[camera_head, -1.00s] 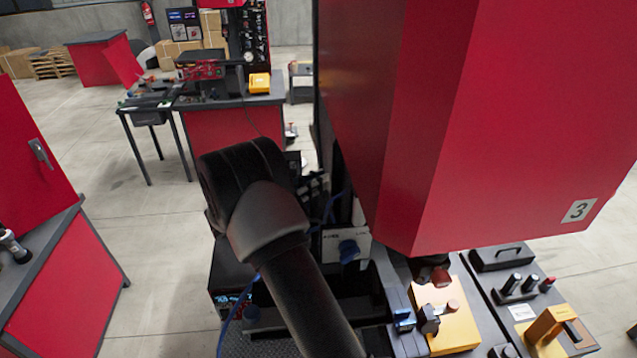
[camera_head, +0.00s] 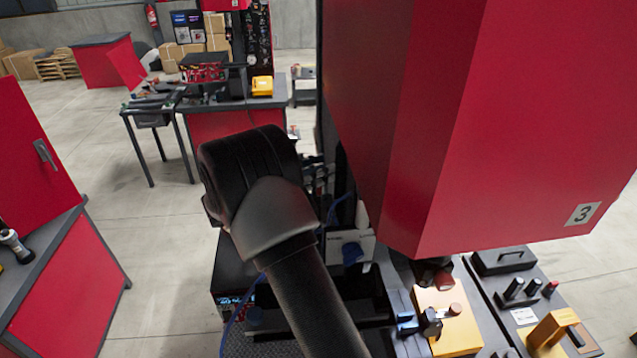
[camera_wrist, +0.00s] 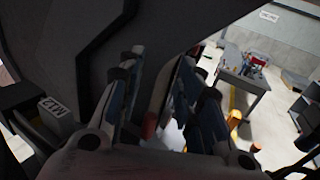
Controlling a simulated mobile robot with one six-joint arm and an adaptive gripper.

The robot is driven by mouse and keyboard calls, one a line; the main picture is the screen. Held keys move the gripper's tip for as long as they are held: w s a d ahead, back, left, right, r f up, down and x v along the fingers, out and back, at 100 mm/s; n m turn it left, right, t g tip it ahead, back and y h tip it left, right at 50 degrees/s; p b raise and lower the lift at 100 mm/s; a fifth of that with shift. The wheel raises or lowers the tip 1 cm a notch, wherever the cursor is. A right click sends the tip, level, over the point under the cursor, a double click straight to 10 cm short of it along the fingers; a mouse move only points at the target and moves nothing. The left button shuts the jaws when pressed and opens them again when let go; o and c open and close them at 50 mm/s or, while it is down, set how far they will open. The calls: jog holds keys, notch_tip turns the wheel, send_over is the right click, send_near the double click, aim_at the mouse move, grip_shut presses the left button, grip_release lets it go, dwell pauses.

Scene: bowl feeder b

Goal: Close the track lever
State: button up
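My gripper (camera_wrist: 162,100) shows in the wrist view with its two dark, blue-padded fingers spread apart, one left and one right of a gap. In the gap a narrow pale and red edge and a small orange-red cylinder (camera_wrist: 150,125) show; I cannot tell whether the fingers touch them. I cannot make out the track lever for certain in either view. A large dark grey curved body (camera_wrist: 50,50) fills the upper left of the wrist view. In the head view my dark arm crosses the middle, and my gripper is hidden.
A big red housing marked 3 (camera_head: 500,130) overhangs the bench on the right. A red cabinet (camera_head: 75,280) stands left. Open floor (camera_head: 150,250) lies between it and my arm.

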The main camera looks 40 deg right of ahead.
notch_tip(320, 180, up, 5)
jog(key=shift+r, duration=0.1)
dwell(0.7)
